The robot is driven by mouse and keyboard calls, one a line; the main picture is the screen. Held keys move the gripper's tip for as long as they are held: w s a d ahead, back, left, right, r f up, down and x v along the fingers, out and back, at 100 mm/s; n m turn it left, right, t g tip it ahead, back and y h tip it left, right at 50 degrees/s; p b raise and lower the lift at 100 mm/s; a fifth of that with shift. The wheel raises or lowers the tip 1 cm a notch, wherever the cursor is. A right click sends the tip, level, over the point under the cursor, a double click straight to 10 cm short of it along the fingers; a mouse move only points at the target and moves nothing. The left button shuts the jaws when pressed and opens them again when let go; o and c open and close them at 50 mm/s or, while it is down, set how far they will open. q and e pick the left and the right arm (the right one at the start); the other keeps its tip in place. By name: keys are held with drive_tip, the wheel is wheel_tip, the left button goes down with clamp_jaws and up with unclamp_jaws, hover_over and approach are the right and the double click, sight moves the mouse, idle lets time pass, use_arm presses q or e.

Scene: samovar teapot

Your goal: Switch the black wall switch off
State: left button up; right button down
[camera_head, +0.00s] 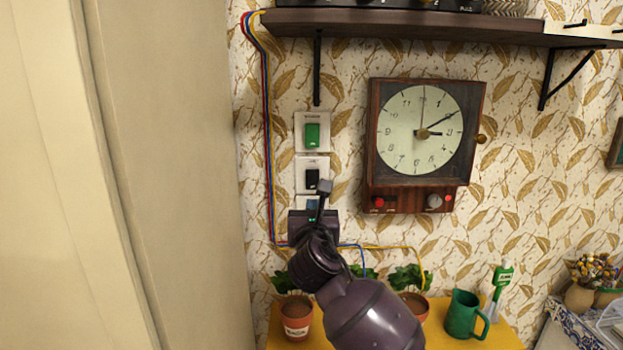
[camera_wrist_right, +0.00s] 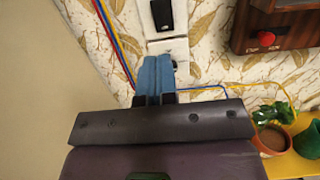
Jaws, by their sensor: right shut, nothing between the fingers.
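The black wall switch (camera_head: 312,179) sits on a white plate in the middle of a vertical row on the wall. It also shows at the top edge of the right wrist view (camera_wrist_right: 162,14). My right gripper (camera_head: 312,203) is just below it in the head view, over the lower plate. In the wrist view its blue fingers (camera_wrist_right: 154,62) are together and empty, pointing up toward the plates. A gap shows between the fingertips and the black switch; whether they touch the wall, I cannot tell. My gripper hides much of the lower plate. My left gripper is not in view.
A green switch (camera_head: 312,134) is above the black one. A wooden clock (camera_head: 420,135) hangs to the right, below a dark shelf (camera_head: 420,29). Coloured wires (camera_head: 267,130) run down at left. Potted plants and a green mug (camera_head: 464,314) stand on a yellow table.

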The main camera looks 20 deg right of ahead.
drive_tip(key=shift+w, duration=0.1)
approach(311, 175)
drive_tip(key=x, duration=0.6)
drive_tip(key=shift+w+d+r, duration=0.1)
drive_tip(key=shift+w, duration=0.25)
drive_tip(key=shift+w+d, duration=0.1)
drive_tip(key=shift+w, duration=0.25)
